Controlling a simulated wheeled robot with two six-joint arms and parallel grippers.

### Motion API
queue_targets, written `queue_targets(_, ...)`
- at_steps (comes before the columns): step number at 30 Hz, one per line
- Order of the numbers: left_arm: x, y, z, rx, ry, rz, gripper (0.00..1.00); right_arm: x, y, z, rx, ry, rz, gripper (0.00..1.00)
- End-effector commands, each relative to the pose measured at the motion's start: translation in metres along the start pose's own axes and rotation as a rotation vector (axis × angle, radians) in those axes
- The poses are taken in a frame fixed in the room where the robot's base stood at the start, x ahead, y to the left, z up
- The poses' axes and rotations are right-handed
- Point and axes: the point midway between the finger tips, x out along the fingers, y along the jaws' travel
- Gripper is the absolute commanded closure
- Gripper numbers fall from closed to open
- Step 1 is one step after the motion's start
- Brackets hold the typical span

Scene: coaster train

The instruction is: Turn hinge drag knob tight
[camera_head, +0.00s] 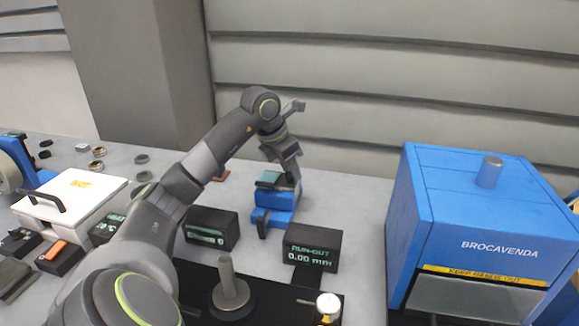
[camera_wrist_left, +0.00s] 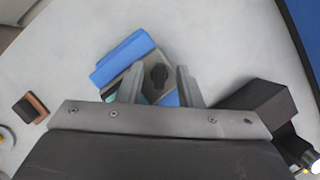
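A small blue fixture (camera_head: 276,217) with a teal and grey top stands on the bench at the middle of the head view. It also shows in the left wrist view, its blue body (camera_wrist_left: 122,58) behind a grey plate. A dark knob (camera_wrist_left: 157,76) sits on this plate; I take it to be the hinge drag knob. My left gripper (camera_head: 291,178) points down over the fixture. In the left wrist view the gripper (camera_wrist_left: 157,80) is open, with one finger on each side of the knob and a gap to both. Its height over the knob is hard to judge. My right gripper is out of view.
A black run-out display (camera_head: 312,247) reading 0.00 mm stands just right of the fixture. A large blue BROCAVENDA machine (camera_head: 470,215) fills the right. A white lidded box (camera_head: 72,196) and metal rings are at left. Bare bench (camera_head: 355,205) lies between fixture and machine.

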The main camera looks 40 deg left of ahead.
Motion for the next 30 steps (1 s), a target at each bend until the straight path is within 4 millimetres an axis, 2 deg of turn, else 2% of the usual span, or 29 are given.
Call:
queue_targets(1, -0.0002, 0.0, 0.0, 0.0, 0.0, 0.0, 0.72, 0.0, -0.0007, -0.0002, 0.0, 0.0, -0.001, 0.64)
queue_targets(7, -0.0004, 0.0001, 0.0001, 0.0, 0.0, 0.0, 0.99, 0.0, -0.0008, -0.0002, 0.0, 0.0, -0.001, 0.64)
queue_targets(8, -0.0004, 0.0001, 0.0001, 0.0, 0.0, 0.0, 1.0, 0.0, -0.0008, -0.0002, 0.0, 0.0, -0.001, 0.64)
queue_targets(16, 0.0001, 0.0006, 0.0002, 0.038, 0.0, -0.016, 1.0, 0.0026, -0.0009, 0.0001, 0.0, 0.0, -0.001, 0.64)
queue_targets(30, -0.0008, 0.0016, 0.0011, 0.356, -0.001, -0.147, 1.0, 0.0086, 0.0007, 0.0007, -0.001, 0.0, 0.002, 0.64)
